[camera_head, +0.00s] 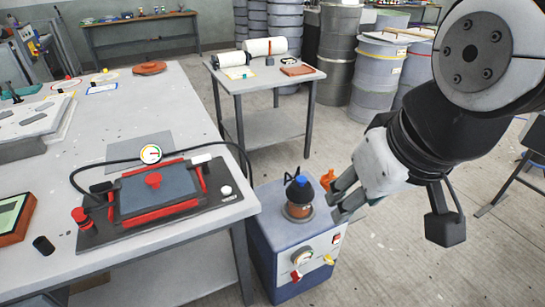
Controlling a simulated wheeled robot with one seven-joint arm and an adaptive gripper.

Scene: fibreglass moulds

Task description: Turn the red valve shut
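Several red parts could be the red valve, and I cannot tell for certain which one is. A red handle (302,257) sits on the front face of the blue-grey pump cabinet (270,247). A red knob (81,217) stands at the left corner of the dark mould plate on the table. Another red knob (153,181) tops the red-framed mould (158,192). My gripper (338,198) is at the right of the cabinet top, close to an orange part (327,179). Its fingers look spread with nothing between them. Whether it touches the cabinet is unclear.
A black hose arches from the mould past a round gauge (150,154) towards the cabinet. A yellow handle (328,260) and a red switch (337,239) are also on the cabinet front. A side table (262,84) and drums (378,78) stand behind. Floor at right is mostly clear.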

